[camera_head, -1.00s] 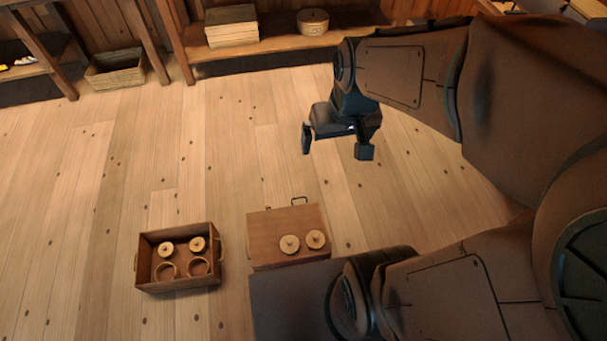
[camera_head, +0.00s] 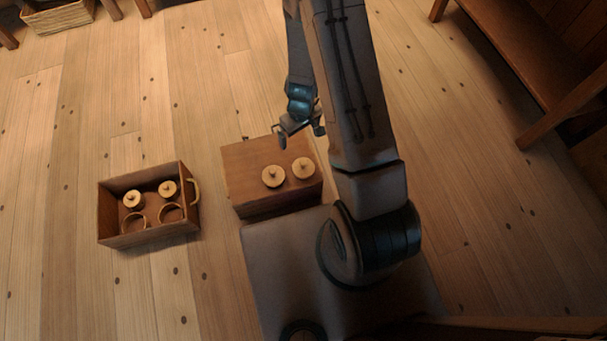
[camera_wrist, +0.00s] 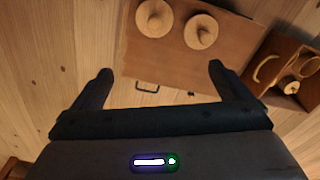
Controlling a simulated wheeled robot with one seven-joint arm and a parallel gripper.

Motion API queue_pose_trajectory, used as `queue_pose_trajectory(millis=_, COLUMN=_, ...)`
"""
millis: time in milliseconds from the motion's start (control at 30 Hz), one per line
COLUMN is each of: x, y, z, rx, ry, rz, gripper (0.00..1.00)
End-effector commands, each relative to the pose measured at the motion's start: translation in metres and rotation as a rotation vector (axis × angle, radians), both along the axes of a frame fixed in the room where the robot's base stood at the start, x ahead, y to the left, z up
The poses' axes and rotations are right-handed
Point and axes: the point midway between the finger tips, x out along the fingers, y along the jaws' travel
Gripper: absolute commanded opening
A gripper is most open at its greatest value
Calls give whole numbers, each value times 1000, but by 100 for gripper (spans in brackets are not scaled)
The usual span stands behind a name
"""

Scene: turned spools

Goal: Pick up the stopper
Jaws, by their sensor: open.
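Two round, pale wooden pieces with small top knobs sit side by side on a brown wooden box (camera_head: 245,168): a left one (camera_head: 273,176) and a right one (camera_head: 303,168). I cannot tell which of the knobbed pieces is the stopper. In the wrist view the two pieces show at the top, one at the left (camera_wrist: 155,18) and one at the right (camera_wrist: 201,32). My gripper (camera_head: 301,134) is open and empty, above the far edge of the box and short of both pieces. Its fingers (camera_wrist: 160,70) are spread wide in the wrist view.
A bench (camera_head: 530,50) stands at the upper right. Plank floor is clear around the boxes.

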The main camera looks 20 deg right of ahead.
Motion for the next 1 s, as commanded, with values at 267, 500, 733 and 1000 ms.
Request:
queue_pose_trajectory(millis=267, x=-11, y=-8, z=-71, rx=-36, ry=29, rz=32, gripper=97)
queue_pose_trajectory(millis=500, x=-13, y=-8, z=-115, rx=-38, ry=32, rz=33, gripper=97)
queue_pose_trajectory(millis=733, x=-12, y=-8, z=-149, rx=-36, ry=30, rz=34, gripper=97)
queue_pose_trajectory(millis=1000, x=-11, y=-8, z=-172, rx=-37, ry=30, rz=32, gripper=97)
